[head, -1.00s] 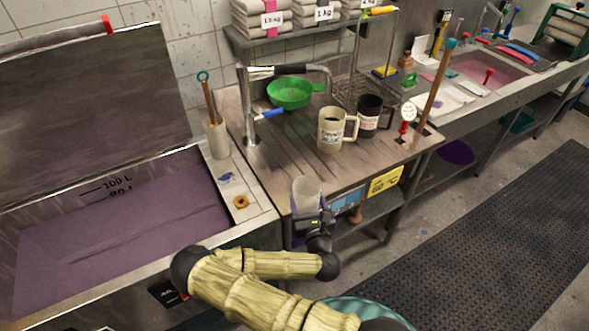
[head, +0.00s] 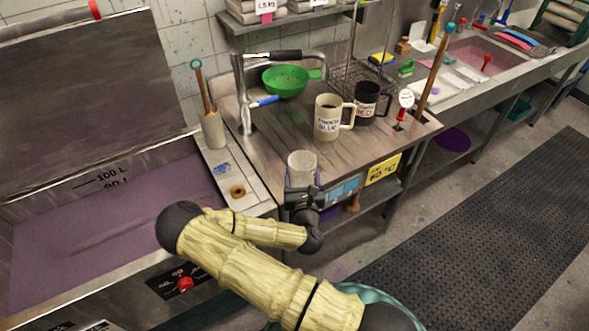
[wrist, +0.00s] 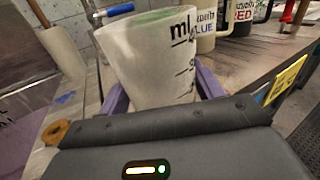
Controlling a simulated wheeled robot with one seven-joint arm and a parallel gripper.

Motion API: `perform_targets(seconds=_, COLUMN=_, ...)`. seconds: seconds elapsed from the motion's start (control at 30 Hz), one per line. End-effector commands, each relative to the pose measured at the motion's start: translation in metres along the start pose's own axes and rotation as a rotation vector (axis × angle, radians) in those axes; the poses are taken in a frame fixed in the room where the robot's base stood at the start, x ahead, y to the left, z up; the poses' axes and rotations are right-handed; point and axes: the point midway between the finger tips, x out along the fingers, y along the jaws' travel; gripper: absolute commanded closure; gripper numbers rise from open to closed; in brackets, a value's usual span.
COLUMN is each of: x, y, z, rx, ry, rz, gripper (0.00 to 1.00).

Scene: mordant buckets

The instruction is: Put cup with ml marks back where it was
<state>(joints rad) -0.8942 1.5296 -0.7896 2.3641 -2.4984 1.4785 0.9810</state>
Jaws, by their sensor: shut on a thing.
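The clear, whitish cup with ml marks (head: 301,168) is in my gripper (head: 303,189) at the front edge of the wooden counter (head: 285,135). In the wrist view the cup (wrist: 150,65) shows black "ml" lettering and tick marks, and looks nearly upright. The purple fingers of my gripper (wrist: 160,95) are shut on it, one on each side. I cannot tell whether the cup's base touches the counter.
A cream jug labelled blue (head: 328,118) and a dark jug labelled red (head: 368,103) stand behind the cup. A green strainer (head: 286,82) sits near the tap (head: 243,95). A purple-filled vat (head: 110,220) is at left. Bare counter lies between cup and tap.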

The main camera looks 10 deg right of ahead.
Motion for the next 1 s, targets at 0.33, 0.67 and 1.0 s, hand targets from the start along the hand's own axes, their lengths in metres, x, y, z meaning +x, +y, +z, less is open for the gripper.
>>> perform_targets(seconds=0.33, x=0.047, y=0.005, z=0.027, rx=0.024, ry=0.007, rz=-0.26, gripper=0.65)
perform_targets(seconds=0.67, x=0.091, y=0.015, z=0.073, rx=0.021, ry=0.019, rz=-0.458, gripper=0.65)
perform_targets(seconds=1.0, x=0.095, y=0.017, z=0.082, rx=0.011, ry=0.024, rz=-0.469, gripper=0.65)
